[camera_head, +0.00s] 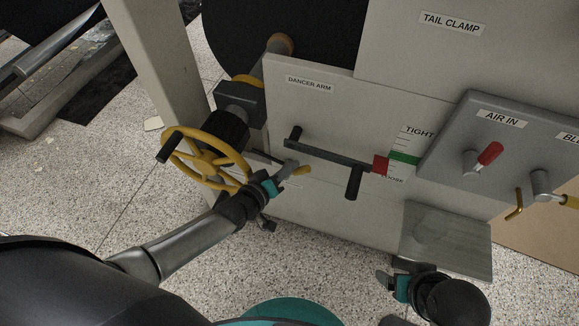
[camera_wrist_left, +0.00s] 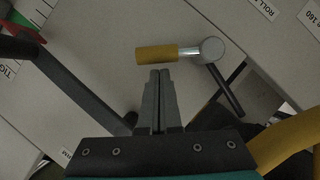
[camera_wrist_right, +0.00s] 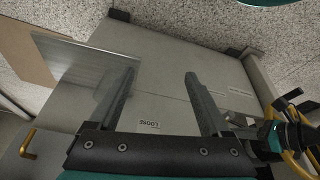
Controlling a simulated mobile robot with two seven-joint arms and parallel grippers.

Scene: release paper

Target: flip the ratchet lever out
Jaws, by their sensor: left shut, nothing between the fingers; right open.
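The ratchet lever has a yellow grip (camera_wrist_left: 157,54), a silver hub (camera_wrist_left: 211,49) and a dark rod (camera_wrist_left: 227,90). In the head view its yellow grip (camera_head: 303,171) shows beside the left fingers, low on the machine's front panel. My left gripper (camera_wrist_left: 160,73) is shut and empty. Its fingertips are just beside the yellow grip; I cannot tell whether they touch it. The left gripper (camera_head: 291,168) partly covers the lever in the head view. My right gripper (camera_head: 388,280) is open and empty, low at the right; its spread fingers (camera_wrist_right: 158,80) show in its wrist view.
A yellow handwheel (camera_head: 208,158) stands left of the left gripper. The dark dancer arm (camera_head: 330,154) with its black handle crosses the panel above it. A grey box (camera_head: 500,150) carries a red air lever (camera_head: 490,153). A metal plate (camera_head: 446,240) is above the right gripper.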

